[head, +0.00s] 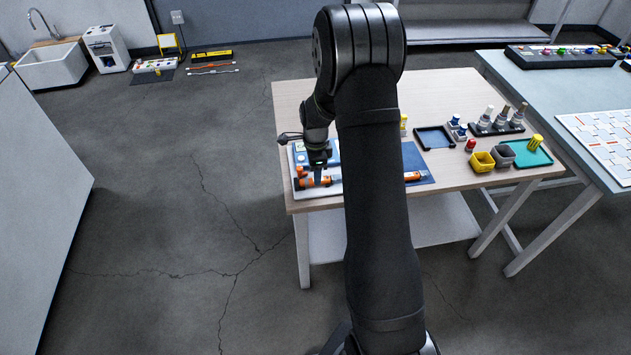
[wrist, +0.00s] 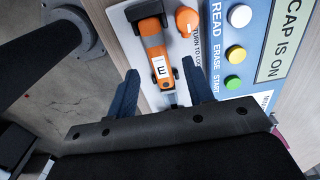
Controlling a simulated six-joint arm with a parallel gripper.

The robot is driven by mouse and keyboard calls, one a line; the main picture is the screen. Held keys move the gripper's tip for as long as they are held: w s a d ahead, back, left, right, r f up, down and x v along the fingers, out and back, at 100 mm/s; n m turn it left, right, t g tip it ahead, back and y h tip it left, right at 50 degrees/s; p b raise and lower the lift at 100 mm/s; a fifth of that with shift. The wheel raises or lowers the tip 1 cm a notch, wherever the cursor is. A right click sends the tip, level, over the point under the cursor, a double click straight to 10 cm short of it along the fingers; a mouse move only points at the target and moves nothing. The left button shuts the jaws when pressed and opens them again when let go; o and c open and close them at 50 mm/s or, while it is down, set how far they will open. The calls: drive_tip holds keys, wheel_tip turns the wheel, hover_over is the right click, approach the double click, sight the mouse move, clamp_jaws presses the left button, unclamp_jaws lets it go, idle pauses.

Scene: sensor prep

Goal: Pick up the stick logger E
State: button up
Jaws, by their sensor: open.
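The stick logger E (wrist: 160,57) is an orange stick with a dark grey end and a white label reading E. It lies on a light panel in the wrist view. In the head view its orange body (head: 308,183) shows at the table's front left, partly behind my gripper (head: 318,174). In the wrist view my gripper (wrist: 160,67) is open, with one dark blue finger on each side of the logger's lower part. I cannot tell whether the fingers touch it. The logger's lower end runs down toward the gripper's palm.
An orange knob (wrist: 188,20) marked TURN TO LO... sits close beside the logger. White, yellow and green buttons (wrist: 235,54) and a CAP IS ON display (wrist: 292,45) are further right. Another orange stick (head: 412,176) lies on a blue mat (head: 412,157).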

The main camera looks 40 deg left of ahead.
wheel_tip(320, 180, down, 3)
drive_tip(key=shift+r, duration=0.1)
clamp_jaws()
